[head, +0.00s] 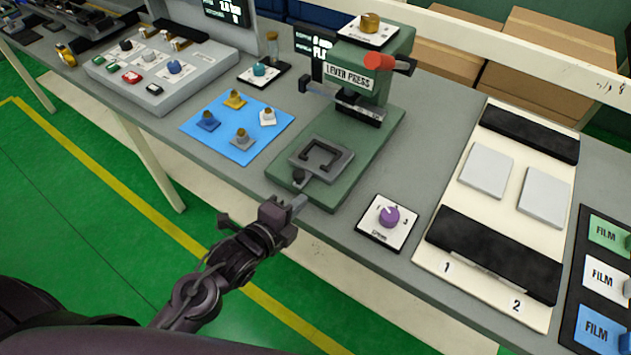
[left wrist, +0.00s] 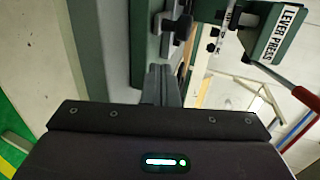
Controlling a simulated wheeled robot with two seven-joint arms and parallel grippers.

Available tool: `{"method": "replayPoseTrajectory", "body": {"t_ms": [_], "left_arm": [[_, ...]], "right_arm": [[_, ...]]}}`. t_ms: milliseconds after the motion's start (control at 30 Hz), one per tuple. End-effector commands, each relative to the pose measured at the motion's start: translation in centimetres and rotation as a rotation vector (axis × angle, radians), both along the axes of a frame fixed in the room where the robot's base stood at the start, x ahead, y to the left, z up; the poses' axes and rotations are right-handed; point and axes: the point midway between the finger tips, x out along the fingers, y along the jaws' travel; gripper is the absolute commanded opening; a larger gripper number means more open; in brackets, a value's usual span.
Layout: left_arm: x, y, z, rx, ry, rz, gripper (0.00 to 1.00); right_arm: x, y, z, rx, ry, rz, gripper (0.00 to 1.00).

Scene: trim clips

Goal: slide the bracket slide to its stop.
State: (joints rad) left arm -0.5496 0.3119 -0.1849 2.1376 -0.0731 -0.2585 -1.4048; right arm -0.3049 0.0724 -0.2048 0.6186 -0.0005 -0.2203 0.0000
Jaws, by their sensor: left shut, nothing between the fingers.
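A green lever press (head: 365,90) stands on the grey bench, with a red-tipped lever at its upper right. On its base sits the bracket slide (head: 320,158), a grey plate with a dark U-shaped bracket on it and a dark knob (head: 298,176) at its near corner. My left gripper (head: 298,203) is shut and empty, at the bench's front edge just short of the knob. In the left wrist view its closed fingers (left wrist: 161,85) point toward the press, with a dark part of the press just beyond them. I cannot tell whether they touch it. My right gripper is not in view.
A purple-knob dial plate (head: 388,222) lies right of the press. A blue mat (head: 225,140) with several small clips lies left of it. A cream board (head: 440,262) with dark strips and pale pads is further right, and a button console (head: 165,75) is at left.

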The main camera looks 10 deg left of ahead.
Motion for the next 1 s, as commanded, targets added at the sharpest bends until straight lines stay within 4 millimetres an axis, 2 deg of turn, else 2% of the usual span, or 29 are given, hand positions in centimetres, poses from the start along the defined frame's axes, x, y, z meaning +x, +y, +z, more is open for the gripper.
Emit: {"method": "replayPoseTrajectory", "body": {"t_ms": [100,333,500,867,1000], "left_arm": [[2.3,-0.8,-0.4,-0.003,-0.002,0.002,0.0],[5.4,-2.0,-0.6,-0.002,-0.001,0.001,0.0],[6.3,-2.4,-0.8,-0.001,0.0,-0.001,0.0],[6.5,-2.4,-0.9,-0.001,-0.001,-0.001,0.0],[8.1,-2.9,-1.0,-0.001,-0.003,-0.001,0.0]], "right_arm": [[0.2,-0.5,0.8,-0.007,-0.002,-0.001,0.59],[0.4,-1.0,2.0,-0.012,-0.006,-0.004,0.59],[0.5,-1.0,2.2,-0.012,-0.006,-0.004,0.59],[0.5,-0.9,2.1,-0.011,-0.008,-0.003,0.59],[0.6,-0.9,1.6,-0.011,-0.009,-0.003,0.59]]}}
